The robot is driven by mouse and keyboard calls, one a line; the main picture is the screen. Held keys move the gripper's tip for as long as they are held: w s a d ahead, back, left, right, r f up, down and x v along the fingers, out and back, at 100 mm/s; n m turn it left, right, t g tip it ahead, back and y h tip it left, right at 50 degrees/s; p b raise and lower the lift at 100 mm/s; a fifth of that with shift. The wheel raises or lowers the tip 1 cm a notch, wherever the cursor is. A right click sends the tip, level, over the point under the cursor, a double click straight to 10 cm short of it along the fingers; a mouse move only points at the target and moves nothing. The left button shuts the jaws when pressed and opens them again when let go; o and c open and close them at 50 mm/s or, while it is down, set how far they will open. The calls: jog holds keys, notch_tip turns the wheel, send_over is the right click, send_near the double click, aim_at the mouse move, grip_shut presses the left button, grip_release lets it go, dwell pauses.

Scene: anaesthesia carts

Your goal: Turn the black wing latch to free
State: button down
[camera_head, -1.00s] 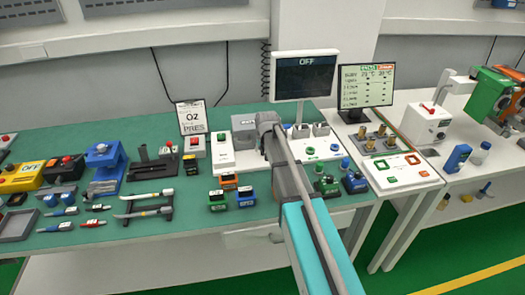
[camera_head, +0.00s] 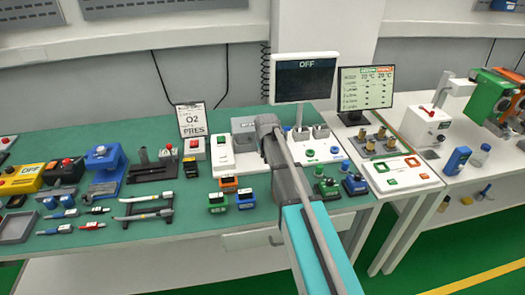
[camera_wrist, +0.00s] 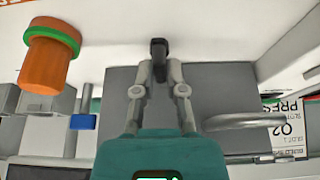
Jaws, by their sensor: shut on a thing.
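The black wing latch (camera_wrist: 159,58) shows in the wrist view at the top centre, upright in the picture against a white surface above a grey block. My gripper (camera_wrist: 159,72) is shut on it, with one finger on each side of its lower part. In the head view my arm reaches over the green bench, and the arm hides the latch and the fingertips there. I cannot tell how far the latch is turned.
In the wrist view an orange cylinder with a green ring (camera_wrist: 50,55) stands at left, and a grey bar handle (camera_wrist: 245,121) is at right. In the head view, a monitor reading OFF (camera_head: 304,77) stands behind my arm. Vaporiser-like blocks (camera_head: 218,201) sit left of it.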

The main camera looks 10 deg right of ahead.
jog(key=shift+m, duration=0.4)
jog(key=m+h, duration=0.1)
jog(key=m, duration=0.3)
jog(key=shift+a+h, duration=0.1)
jog(key=shift+h, duration=0.3)
jog(key=m, duration=0.2)
jog(key=m+g+h, duration=0.1)
jog(key=m, duration=0.1)
jog(key=shift+w+h, duration=0.1)
jog(key=shift+h, duration=0.2)
jog(key=m+g, duration=0.1)
jog(key=m, duration=0.1)
jog(key=m+g, duration=0.1)
jog(key=m, duration=0.2)
jog(key=shift+w+h, duration=0.1)
jog(key=shift+h, duration=0.3)
jog(key=m+g, duration=0.1)
jog(key=m, duration=0.3)
jog(key=shift+g, duration=0.3)
jog(key=c, duration=0.7)
grip_release()
